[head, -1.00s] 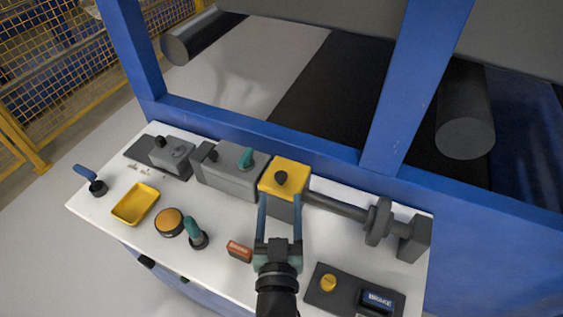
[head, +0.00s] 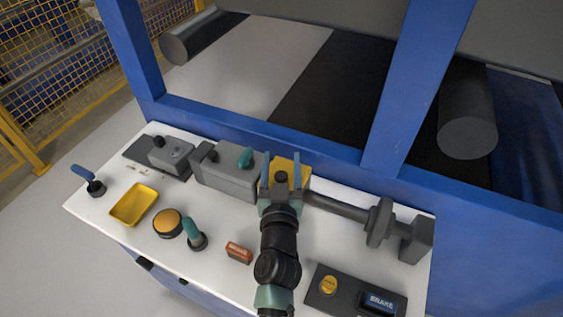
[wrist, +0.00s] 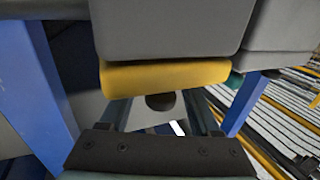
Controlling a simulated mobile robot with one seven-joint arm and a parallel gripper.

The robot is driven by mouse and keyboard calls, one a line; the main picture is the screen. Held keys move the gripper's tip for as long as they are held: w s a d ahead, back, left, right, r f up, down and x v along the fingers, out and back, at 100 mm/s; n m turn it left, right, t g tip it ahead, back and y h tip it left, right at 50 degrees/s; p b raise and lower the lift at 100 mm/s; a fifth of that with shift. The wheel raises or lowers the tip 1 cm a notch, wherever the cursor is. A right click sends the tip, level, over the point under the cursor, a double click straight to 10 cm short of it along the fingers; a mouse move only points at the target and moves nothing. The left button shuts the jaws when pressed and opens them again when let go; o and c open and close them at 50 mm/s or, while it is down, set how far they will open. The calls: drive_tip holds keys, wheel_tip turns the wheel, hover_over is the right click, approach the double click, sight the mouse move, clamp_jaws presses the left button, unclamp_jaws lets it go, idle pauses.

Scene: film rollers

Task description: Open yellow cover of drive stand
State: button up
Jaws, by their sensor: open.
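The yellow cover (head: 302,172) lies flat on the grey drive stand box, with a black knob (head: 281,177) on its top. In the wrist view the yellow cover (wrist: 165,76) shows as a flat slab against the grey box (wrist: 170,30), with the black knob (wrist: 160,101) sticking out toward my gripper's palm. My gripper (head: 282,162) is open at the cover. Its two blue fingers stand on either side of the knob and do not appear to touch it. My wrist hides the front of the box.
A grey shaft (head: 338,205) with a flange runs off to the right. A red block (head: 238,252) and a brake panel (head: 352,290) lie nearer the front. A blue frame rail (head: 250,125) runs behind.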

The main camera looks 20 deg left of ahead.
drive_tip(key=shift+c, duration=0.3)
clamp_jaws()
idle(1.1)
